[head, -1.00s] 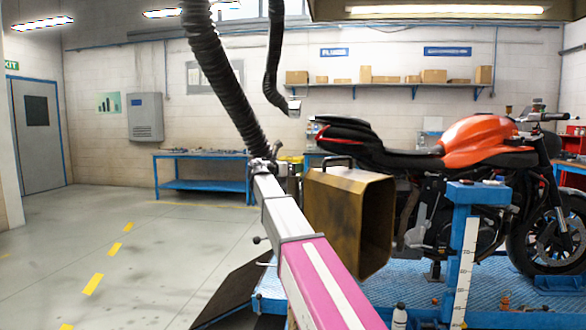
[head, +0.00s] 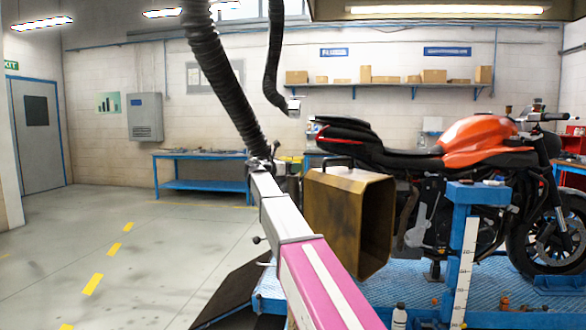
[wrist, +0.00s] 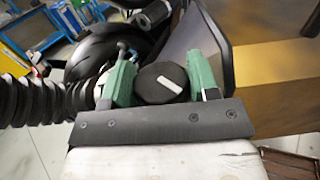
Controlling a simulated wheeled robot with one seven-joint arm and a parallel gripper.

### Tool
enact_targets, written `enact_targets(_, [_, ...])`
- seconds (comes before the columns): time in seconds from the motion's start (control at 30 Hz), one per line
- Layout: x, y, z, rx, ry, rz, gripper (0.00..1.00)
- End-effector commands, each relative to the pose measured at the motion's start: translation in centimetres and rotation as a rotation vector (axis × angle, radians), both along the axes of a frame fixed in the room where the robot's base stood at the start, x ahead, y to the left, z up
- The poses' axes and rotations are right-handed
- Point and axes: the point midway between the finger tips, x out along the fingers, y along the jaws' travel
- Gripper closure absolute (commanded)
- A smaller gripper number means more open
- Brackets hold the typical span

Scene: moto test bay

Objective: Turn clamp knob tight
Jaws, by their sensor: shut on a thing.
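The clamp knob (wrist: 161,83) is round and black with a white mark on its face. In the wrist view it sits between the two green fingers of my gripper (wrist: 162,76). The fingers are shut on it, one on each side. In the head view my gripper (head: 264,163) is at the far end of my arm, beside the lower end of the ribbed black hose (head: 222,80). The knob is too small to make out there. The hose also shows at the left of the wrist view (wrist: 35,100).
A brass-coloured box (head: 340,215) with an open end stands just right of my arm. Behind it is an orange and black motorcycle (head: 480,135) on a blue lift (head: 400,290). A blue workbench (head: 200,185) stands at the back. The floor at left is clear.

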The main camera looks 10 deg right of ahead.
Motion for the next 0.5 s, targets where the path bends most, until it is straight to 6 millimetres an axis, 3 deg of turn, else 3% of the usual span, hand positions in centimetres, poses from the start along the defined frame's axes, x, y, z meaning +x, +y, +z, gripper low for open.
enact_targets(0.2, [0.30,0.05,0.01,0.000,0.001,-0.163,0.69])
enact_targets(0.5, [-0.02,0.02,-0.06,0.000,0.000,-0.217,0.69])
